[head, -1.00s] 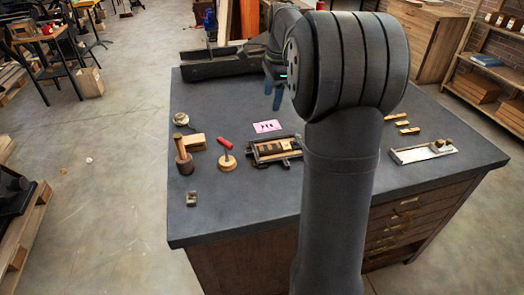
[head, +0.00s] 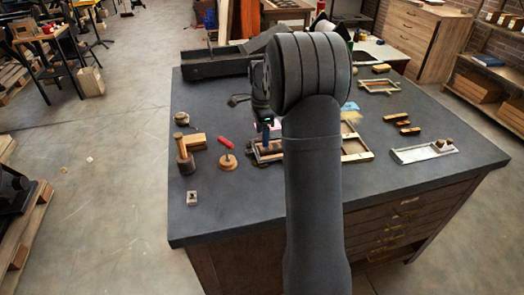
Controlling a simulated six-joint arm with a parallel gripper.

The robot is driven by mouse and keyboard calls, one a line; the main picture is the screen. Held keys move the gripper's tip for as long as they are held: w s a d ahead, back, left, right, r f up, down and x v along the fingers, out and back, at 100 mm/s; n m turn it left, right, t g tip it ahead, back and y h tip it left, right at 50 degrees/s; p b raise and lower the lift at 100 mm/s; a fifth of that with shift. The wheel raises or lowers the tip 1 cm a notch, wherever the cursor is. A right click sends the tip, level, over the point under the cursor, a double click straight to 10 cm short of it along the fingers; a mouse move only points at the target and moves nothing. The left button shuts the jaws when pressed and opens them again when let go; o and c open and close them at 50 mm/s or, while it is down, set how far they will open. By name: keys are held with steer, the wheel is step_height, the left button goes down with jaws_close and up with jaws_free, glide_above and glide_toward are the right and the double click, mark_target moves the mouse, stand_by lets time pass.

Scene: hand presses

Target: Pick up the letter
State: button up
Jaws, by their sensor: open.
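A small pale block with a dark mark on top (head: 192,198) sits alone near the table's front left; it may be the letter, but its face is too small to read. A dark-edged wooden frame with small blocks (head: 264,152) lies mid-table, partly hidden by my arm.
A pale tray (head: 424,152) lies at right. The front left is mostly clear.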

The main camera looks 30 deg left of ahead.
mark_target(262, 148)
steer(key=shift+f, duration=2.75)
steer(key=c, duration=1.1)
